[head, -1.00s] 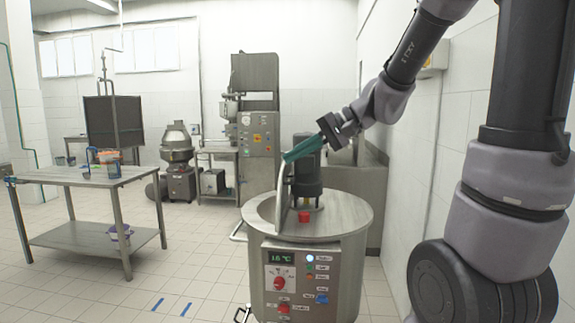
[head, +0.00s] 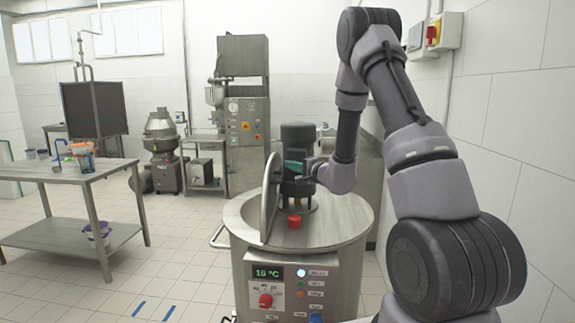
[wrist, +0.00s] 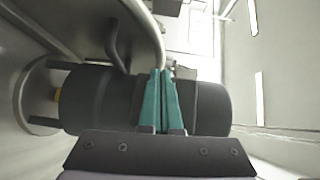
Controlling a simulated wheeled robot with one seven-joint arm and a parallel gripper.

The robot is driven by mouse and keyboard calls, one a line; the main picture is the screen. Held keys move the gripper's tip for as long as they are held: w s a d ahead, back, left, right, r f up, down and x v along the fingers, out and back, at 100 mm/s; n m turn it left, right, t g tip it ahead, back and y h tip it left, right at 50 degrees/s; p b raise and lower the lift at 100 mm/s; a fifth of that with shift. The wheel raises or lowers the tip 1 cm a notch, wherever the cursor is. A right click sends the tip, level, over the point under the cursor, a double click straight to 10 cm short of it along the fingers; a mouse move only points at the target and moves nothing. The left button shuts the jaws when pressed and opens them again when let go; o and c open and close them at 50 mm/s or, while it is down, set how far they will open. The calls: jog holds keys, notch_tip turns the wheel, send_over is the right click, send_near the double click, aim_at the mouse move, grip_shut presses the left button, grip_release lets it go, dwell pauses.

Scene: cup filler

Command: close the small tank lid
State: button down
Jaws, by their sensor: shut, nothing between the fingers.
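The small tank lid (head: 269,198) is a thin grey disc standing open, nearly upright, on top of the round steel tank (head: 345,218). My gripper (head: 295,168) has teal fingers and is shut and empty. In the head view it is just right of the lid's upper part, in front of the dark motor cylinder (head: 297,138). In the wrist view the fingertips (wrist: 161,73) point at a curved grey rim, apparently the lid's (wrist: 150,25). I cannot tell whether they touch it. The motor (wrist: 205,105) lies behind the fingers.
A red knob (head: 294,221) sits on the tank top right of the lid. The control panel (head: 292,289) is on the tank's front. A steel table (head: 75,172) with cups stands at the left. A tiled wall (head: 510,130) is close on the right. The floor between table and tank is free.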

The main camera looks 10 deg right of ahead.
aim_at(271, 159)
jog(key=x, duration=0.8)
jog(key=shift+s+r, duration=0.1)
